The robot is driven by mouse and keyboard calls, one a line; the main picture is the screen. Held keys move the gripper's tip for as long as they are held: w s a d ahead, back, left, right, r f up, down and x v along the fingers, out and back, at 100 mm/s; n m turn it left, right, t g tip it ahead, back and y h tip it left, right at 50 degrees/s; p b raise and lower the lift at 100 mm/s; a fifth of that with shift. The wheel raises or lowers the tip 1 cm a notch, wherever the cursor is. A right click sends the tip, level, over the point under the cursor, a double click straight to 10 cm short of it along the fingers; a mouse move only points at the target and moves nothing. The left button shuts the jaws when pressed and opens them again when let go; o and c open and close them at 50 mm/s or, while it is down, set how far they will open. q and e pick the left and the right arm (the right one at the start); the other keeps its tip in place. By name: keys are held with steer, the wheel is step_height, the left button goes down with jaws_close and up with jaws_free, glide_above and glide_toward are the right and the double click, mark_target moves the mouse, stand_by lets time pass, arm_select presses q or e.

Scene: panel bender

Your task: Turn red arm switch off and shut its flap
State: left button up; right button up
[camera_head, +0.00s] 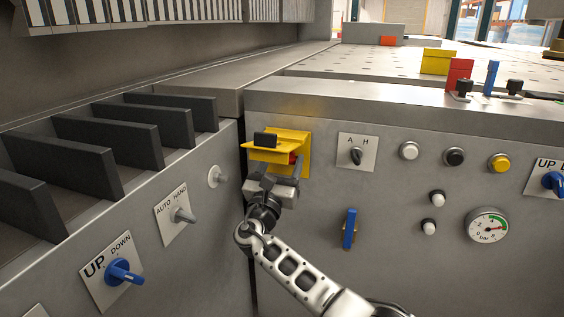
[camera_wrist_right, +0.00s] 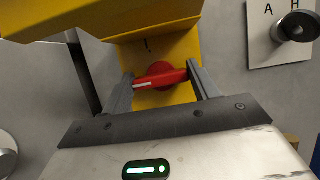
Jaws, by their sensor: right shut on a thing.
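The red arm switch (camera_wrist_right: 160,76) sits on a yellow plate (camera_wrist_right: 150,48). In the wrist view its handle lies nearly horizontal, with a white mark on its left part. In the head view only a bit of the red switch (camera_head: 293,158) shows under the flap. The yellow flap (camera_head: 270,153) is open and sticks out above the switch, with a black block on it; it also shows at the top of the wrist view (camera_wrist_right: 85,14). My right gripper (camera_wrist_right: 166,85) has one finger at each end of the red handle and is shut on it. My left gripper is not in view.
Right of the flap is the A/H selector (camera_head: 357,156), then several push buttons and a pressure gauge (camera_head: 487,226). A blue lever (camera_head: 349,229) is below. The left panel carries the AUTO/HAND (camera_head: 182,215) and UP/DOWN (camera_head: 123,273) switches.

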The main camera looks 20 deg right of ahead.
steer(key=shift+f, duration=0.1)
steer(key=o, duration=1)
steer(key=p+v, duration=0.1)
steer(key=v, duration=1.5)
steer(key=shift+p, duration=0.35)
steer(key=shift+c, duration=0.4)
